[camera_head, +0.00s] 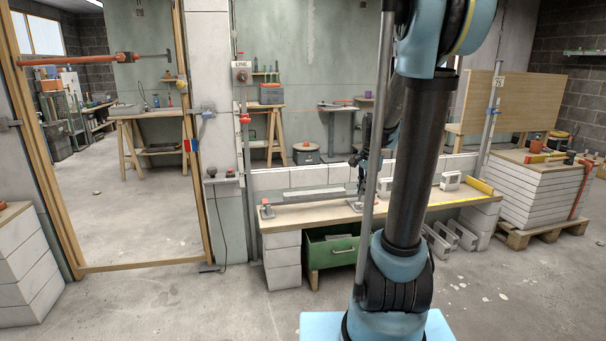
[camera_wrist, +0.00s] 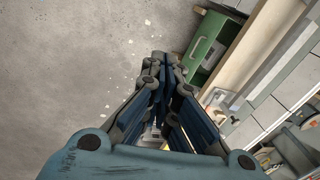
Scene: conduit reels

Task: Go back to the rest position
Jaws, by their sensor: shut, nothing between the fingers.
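My gripper (camera_wrist: 162,62) shows in the wrist view with its dark blue fingers drawn together at the tips and nothing held between them. In the wrist view its tips lie over the grey floor, left of the green drawer (camera_wrist: 206,42) and the bench edge. In the head view my upright arm stands in front of the workbench (camera_head: 300,216) and hides part of it. Dark parts of my arm's end hang over the bench behind that upright; I cannot make out the fingertips there.
The green drawer under the bench (camera_head: 332,252) stands partly out. Metal fittings and a grey bar (camera_head: 313,194) lie on the bench top. Grey blocks (camera_head: 455,235) stand below at right. A pallet stack (camera_head: 540,195) is further right. Open floor (camera_head: 150,300) lies at left, before a wooden-framed doorway.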

